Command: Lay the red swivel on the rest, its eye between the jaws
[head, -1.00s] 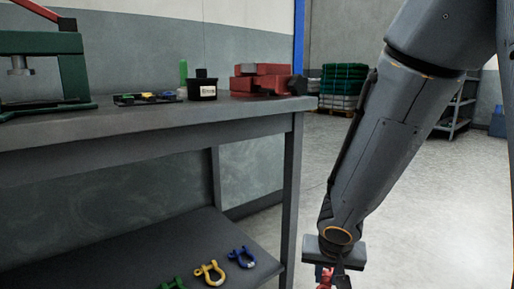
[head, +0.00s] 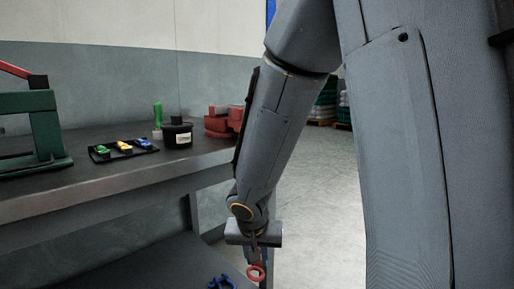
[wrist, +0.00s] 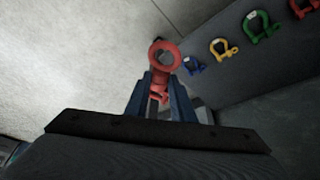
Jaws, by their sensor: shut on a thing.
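The red swivel (head: 263,270) hangs from my gripper (head: 258,252) in front of the bench's right end, below the height of the bench top. In the wrist view my gripper (wrist: 159,86) is shut on the red swivel (wrist: 152,53), its round eye standing out past the fingertips. A green press-like frame (head: 42,130) with a red lever stands at the left of the bench. A red vise-like block (head: 218,122) sits at the bench's right end, partly behind my arm. I cannot tell which part is the rest.
A black tray (head: 102,158) with green, yellow and blue pieces lies on the bench (head: 110,185). A black labelled pot (head: 177,134) and a green bottle (head: 158,115) stand beside it. A blue shackle (head: 220,283) lies on the lower shelf; the wrist view shows several shackles. Open floor lies right.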

